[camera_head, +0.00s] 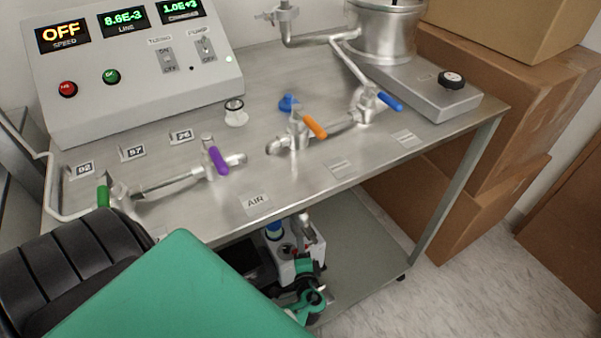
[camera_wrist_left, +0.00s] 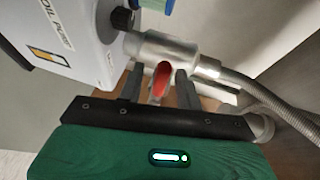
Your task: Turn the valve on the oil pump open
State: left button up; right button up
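The oil pump (camera_wrist_left: 75,40) is a white box with a printed label, at the upper left of the left wrist view. It also shows on the cart's lower shelf in the head view (camera_head: 283,268). A silver valve body (camera_wrist_left: 165,48) joins it, with a red handle (camera_wrist_left: 161,79). My left gripper (camera_wrist_left: 158,72) is open, its two dark fingers on either side of the red handle. Gaps show between the handle and both fingers. In the head view this gripper (camera_head: 305,256) is small and partly confused with the pump. My right gripper is not in view.
A ribbed hose (camera_wrist_left: 270,100) runs right from the valve. The metal cart top (camera_head: 330,175) above carries purple (camera_head: 218,160), orange (camera_head: 314,126), blue (camera_head: 389,101) and green (camera_head: 102,197) valve handles. Cardboard boxes (camera_head: 455,130) stand right of the cart.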

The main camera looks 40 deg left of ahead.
pick_arm(q)
jog(key=shift+x, duration=1)
grip_shut()
jog(key=shift+f, duration=0.1)
